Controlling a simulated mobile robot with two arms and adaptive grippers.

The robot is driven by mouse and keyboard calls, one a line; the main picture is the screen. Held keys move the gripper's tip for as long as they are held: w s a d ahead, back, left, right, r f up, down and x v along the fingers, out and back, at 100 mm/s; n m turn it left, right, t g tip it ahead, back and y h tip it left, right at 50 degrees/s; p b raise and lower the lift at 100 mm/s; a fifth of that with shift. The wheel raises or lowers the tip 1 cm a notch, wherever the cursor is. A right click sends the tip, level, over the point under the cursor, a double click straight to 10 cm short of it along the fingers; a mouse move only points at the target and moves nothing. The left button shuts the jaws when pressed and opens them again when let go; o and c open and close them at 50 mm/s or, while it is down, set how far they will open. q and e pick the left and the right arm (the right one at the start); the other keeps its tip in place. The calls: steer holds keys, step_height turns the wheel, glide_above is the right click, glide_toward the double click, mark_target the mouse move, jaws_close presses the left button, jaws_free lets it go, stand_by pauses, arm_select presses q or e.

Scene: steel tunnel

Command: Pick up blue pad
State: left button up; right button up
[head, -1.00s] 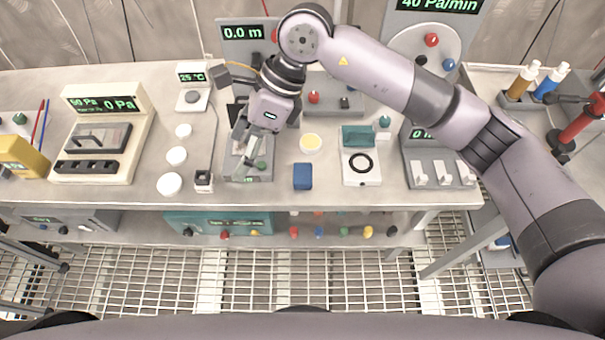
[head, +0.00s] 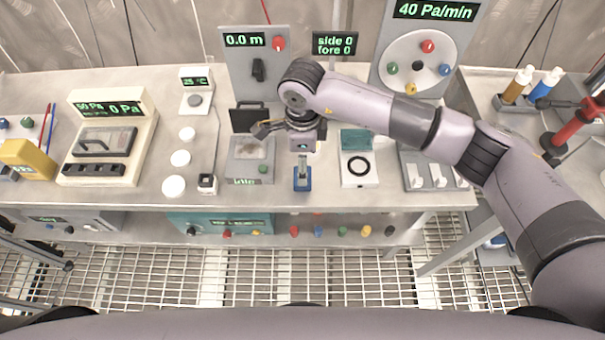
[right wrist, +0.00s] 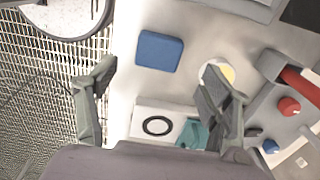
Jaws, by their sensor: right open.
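The blue pad (head: 302,184) lies on the bench near its front edge. In the right wrist view the blue pad (right wrist: 159,51) is a flat blue square with rounded corners, ahead of the fingers and between their lines. My right gripper (head: 302,172) is above the pad in the head view and covers part of it. In the right wrist view my right gripper (right wrist: 158,88) is open, with its fingers apart and nothing between them. Whether the fingertips touch the bench cannot be told. My left gripper is not in view.
Right of the pad is a white box with a black ring (head: 357,167). Left is a grey device with a glass plate (head: 250,160). White discs (head: 180,158) lie farther left. The bench's front edge is close.

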step_height(320, 180, down, 5)
steer(key=shift+s+r+p, duration=0.15)
steer(key=shift+p, duration=0.95)
steer(key=shift+f, duration=0.5)
steer(key=c, duration=1)
steer(key=shift+c, duration=0.2)
steer(key=shift+r, duration=0.1)
step_height(320, 180, up, 20)
steer(key=b, duration=0.4)
